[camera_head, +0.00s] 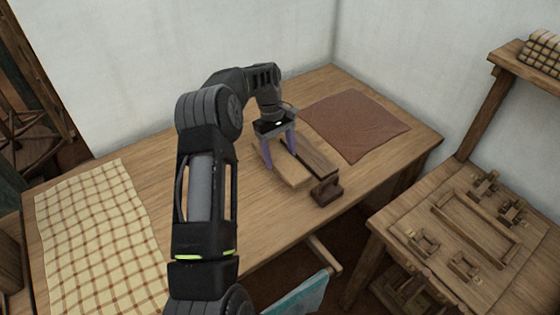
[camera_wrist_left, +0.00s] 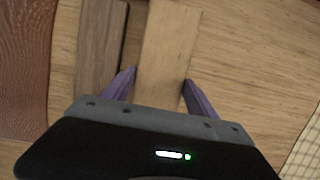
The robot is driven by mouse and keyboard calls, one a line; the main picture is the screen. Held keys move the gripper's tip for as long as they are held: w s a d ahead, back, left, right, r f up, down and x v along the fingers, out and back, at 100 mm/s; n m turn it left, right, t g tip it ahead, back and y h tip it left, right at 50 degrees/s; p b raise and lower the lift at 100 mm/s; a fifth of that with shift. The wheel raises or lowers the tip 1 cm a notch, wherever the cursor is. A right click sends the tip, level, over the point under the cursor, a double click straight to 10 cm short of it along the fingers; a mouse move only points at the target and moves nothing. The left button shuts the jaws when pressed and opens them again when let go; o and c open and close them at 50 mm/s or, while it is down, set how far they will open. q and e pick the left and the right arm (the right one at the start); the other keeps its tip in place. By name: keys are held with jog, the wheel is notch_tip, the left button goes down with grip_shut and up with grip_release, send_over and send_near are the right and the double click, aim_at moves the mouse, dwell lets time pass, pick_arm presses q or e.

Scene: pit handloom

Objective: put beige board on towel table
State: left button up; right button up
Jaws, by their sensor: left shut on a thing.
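The beige board (camera_head: 291,172) is a pale flat wooden piece at the middle of the wooden table (camera_head: 225,205). My left gripper (camera_head: 279,158) reaches down from above with its purple fingers on either side of the board, shut on it. In the left wrist view the beige board (camera_wrist_left: 166,45) runs lengthwise between the two fingers. Whether it touches the table or is slightly raised, I cannot tell. A checked cream towel (camera_head: 98,235) lies flat on the left part of the same table. My right gripper is not in view.
A darker brown wooden tool (camera_head: 316,160) lies close beside the board. A reddish-brown mat (camera_head: 358,122) lies behind it. A lower table (camera_head: 385,222) with wooden frames stands right, below a shelf with a folded checked cloth (camera_head: 541,52). Bare tabletop separates board and towel.

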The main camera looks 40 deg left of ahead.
aim_at(279, 156)
pick_arm(q)
notch_tip(279, 156, down, 3)
jog(key=shift+p, duration=0.45)
jog(key=shift+f, duration=0.3)
jog(key=shift+f, duration=0.2)
jog(key=o, duration=1.6)
jog(key=shift+c, duration=0.2)
jog(key=shift+r, duration=0.1)
